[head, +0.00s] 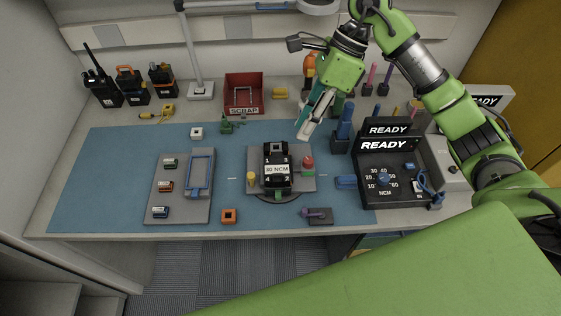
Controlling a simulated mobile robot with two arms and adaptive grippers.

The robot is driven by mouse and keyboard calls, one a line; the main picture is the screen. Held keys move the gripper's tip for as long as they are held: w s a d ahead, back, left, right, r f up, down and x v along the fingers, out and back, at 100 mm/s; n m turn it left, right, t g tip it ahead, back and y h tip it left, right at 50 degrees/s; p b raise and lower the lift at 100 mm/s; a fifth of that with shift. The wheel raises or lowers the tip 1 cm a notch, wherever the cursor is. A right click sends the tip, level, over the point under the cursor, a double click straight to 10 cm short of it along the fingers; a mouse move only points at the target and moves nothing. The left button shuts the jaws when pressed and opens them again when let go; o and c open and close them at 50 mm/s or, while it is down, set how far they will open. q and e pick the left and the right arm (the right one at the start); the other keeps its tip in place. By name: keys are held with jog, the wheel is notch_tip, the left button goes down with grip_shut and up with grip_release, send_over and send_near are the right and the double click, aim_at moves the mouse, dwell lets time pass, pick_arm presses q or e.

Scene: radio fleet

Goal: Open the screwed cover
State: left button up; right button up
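A black device (277,154) with a white label reading "30 NCM" and the digits 4 and 2 sits in a grey fixture (256,188) at the middle of the blue mat. It looks like the part with the screwed cover, but its screws are too small to make out. My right gripper (306,130) hangs pointing down, behind and slightly right of the device, apart from it. Its pale fingers lie close together in this view, with something teal beside them, so its opening is unclear. My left gripper is not in view.
A black torque station (391,192) with a blue dial and "READY" signs stands right. A red scrap bin (243,82) and several radios (102,87) are at the back. A grey tray (164,214) lies left. A purple-handled tool (315,212) lies in front. Bare mat (108,170) is at far left.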

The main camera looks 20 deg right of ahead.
aim_at(278, 174)
jog(key=p+x, duration=0.3)
jog(key=x, duration=0.9)
jog(key=shift+s+a, duration=0.1)
jog(key=shift+a, duration=0.05)
jog(key=shift+a+f, duration=0.2)
jog(key=shift+f, duration=0.35)
grip_shut()
